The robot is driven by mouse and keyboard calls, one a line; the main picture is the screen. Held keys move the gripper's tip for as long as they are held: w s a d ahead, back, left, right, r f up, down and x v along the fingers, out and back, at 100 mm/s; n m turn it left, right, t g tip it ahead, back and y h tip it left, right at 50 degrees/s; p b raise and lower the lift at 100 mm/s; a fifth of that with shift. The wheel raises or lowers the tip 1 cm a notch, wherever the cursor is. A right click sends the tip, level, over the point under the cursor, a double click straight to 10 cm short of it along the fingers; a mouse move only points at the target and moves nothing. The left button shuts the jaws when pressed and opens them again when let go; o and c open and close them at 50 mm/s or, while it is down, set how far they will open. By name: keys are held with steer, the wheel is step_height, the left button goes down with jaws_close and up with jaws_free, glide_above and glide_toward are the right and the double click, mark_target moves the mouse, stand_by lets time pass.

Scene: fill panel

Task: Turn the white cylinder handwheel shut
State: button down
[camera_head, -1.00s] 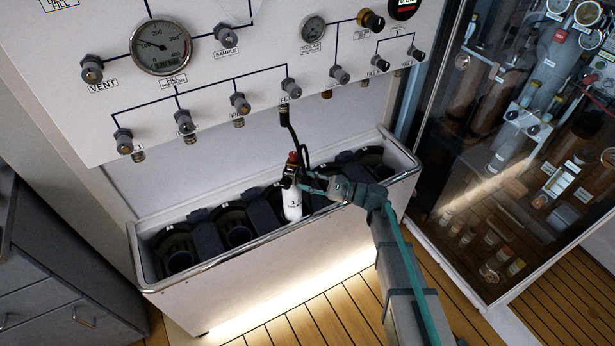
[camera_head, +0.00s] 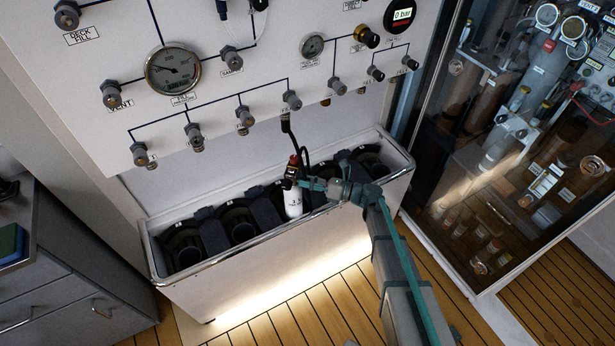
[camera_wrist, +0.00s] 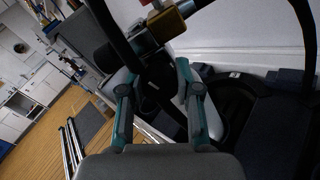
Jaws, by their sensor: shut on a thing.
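The white cylinder (camera_head: 293,204) stands upright in the middle of the rack, with a dark valve and a red part (camera_head: 293,160) on top. A black hose runs from the valve up to the panel. My gripper (camera_head: 299,183) reaches in from the right at valve height. In the wrist view, the teal fingers of my gripper (camera_wrist: 158,88) are closed around the dark handwheel (camera_wrist: 154,82) at the valve's side. A brass block (camera_wrist: 172,22) and a black hose show just beyond it. The fingers hide part of the handwheel, and its turn angle cannot be told.
The white rack (camera_head: 270,262) has several dark cylinder slots on both sides of the cylinder. The fill panel (camera_head: 90,110) with gauges and knobs stands above and behind. A glass cabinet (camera_head: 440,200) is at the right, grey drawers (camera_head: 60,290) at the left.

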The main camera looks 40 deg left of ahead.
steer(key=shift+w+m+p, duration=0.1)
steer(key=shift+m+p, duration=1)
steer(key=shift+m, duration=0.4)
steer(key=shift+f, duration=0.1)
steer(key=c, duration=0.8)
jaws_free()
steer(key=v, duration=1.2)
